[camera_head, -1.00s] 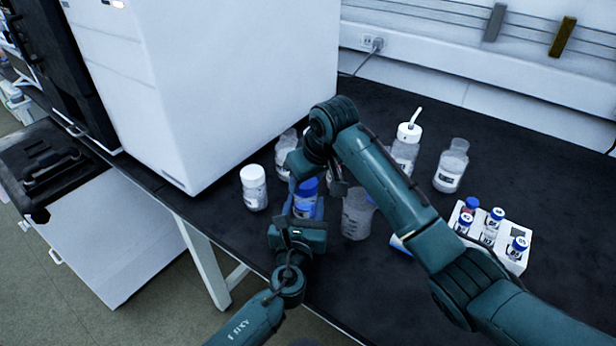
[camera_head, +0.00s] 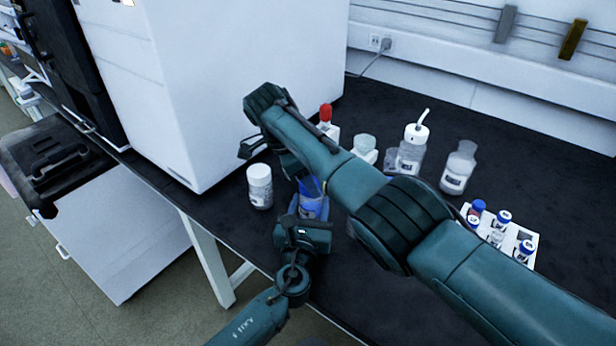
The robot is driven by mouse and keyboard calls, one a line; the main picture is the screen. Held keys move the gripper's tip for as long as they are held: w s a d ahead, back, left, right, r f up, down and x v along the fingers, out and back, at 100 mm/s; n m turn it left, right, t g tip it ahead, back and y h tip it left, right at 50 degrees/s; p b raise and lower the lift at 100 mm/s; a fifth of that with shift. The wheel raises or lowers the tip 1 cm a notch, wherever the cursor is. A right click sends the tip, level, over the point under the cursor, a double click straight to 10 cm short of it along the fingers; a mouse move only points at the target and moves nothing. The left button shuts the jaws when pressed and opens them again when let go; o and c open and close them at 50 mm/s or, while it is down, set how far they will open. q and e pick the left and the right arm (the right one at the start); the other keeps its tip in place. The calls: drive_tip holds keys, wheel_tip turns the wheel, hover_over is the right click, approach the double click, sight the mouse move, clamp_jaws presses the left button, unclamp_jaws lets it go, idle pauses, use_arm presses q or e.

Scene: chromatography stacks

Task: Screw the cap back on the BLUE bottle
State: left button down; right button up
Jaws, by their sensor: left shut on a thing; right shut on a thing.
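The blue bottle (camera_head: 314,204) stands near the front edge of the dark bench, its lower part blue and its top covered by my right arm. My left gripper (camera_head: 308,218) is shut on the bottle from the front, low on its side. My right gripper (camera_head: 294,170) is above and just behind the bottle, largely covered by its own forearm. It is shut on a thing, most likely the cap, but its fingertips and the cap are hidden. I cannot tell whether the cap touches the bottle neck.
A white-capped jar (camera_head: 260,187) stands close left of the blue bottle. Behind my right arm are a red-topped bottle (camera_head: 326,115), a wash bottle (camera_head: 413,148) and a clear bottle (camera_head: 458,168). A white vial rack (camera_head: 515,240) is at right. A large white instrument (camera_head: 225,80) borders the left.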

drive_tip(key=o, duration=0.9)
drive_tip(key=shift+o, duration=0.2)
drive_tip(key=shift+r, duration=2.25)
drive_tip(key=shift+c, duration=0.5)
